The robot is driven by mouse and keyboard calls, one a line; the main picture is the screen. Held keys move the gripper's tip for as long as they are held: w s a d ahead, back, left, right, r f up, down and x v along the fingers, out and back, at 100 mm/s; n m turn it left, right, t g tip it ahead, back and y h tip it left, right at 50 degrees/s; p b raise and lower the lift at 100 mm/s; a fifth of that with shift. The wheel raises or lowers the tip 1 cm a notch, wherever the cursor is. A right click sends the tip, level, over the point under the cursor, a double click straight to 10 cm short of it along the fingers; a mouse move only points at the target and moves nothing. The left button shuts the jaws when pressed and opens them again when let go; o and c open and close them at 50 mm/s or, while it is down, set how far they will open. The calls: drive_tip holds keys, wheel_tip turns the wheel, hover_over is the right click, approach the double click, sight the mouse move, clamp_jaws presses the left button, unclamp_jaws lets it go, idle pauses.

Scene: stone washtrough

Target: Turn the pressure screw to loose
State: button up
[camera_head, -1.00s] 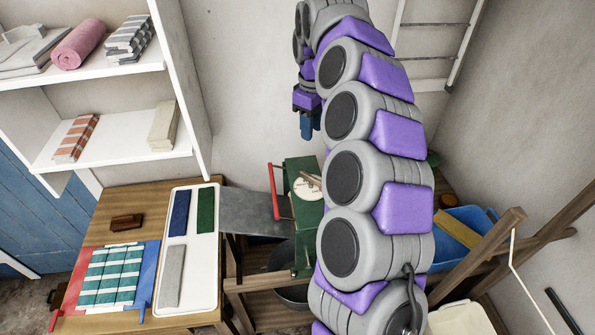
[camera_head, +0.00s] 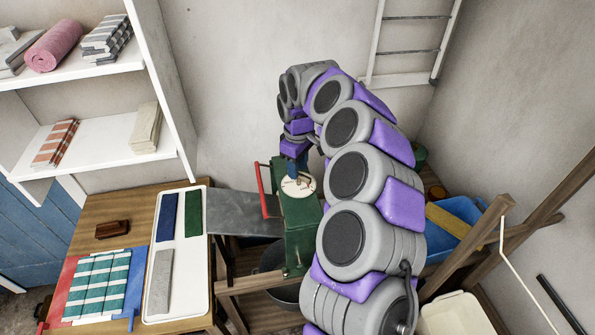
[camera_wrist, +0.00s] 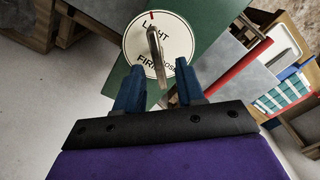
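The pressure screw shows in the wrist view as a slim bar handle (camera_wrist: 156,52) standing on a round cream dial (camera_wrist: 135,42). The dial bears the words LIGHT and FIRM, a partly hidden word that seems to be LOOSE, and a red mark near its top edge. The dial sits on top of a green machine (camera_head: 299,222), below my gripper in the head view. My gripper (camera_wrist: 160,85) has its two blue fingers apart, one on each side of the handle's near end, with gaps visible. In the head view my gripper (camera_head: 296,172) is just above the dial.
A red lever (camera_head: 262,188) stands at the machine's left side. A grey metal plate (camera_head: 243,213) joins it toward a white tray (camera_head: 188,285) of folded cloths on the wooden table. A blue tub (camera_head: 455,222) and wooden beams lie to the right.

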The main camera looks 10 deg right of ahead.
drive_tip(key=shift+d+f, duration=0.15)
drive_tip(key=shift+f, duration=0.8)
clamp_jaws()
